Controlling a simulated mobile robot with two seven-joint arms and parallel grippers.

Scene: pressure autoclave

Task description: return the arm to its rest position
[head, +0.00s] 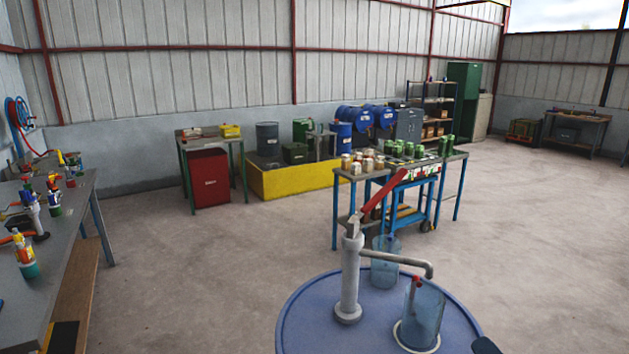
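A blue drum (310,330) stands at the bottom centre right. A grey hand pump (349,285) stands upright on its top, with a red lever (383,197) slanting up to the right and a spout (405,262) reaching right. A clear bluish container (424,315) stands on a pale ring under the spout. A second clear container (385,270) stands behind the spout. Small dark shapes cut the bottom edge at left and right; I cannot tell whether they belong to my arms. Neither gripper can be made out.
A cluttered workbench (85,205) runs along the left. A blue-legged table (455,158) with jars and green cans stands behind the drum. Farther back are a red cabinet (209,178) and a yellow-sided platform (300,181). The concrete floor between is clear.

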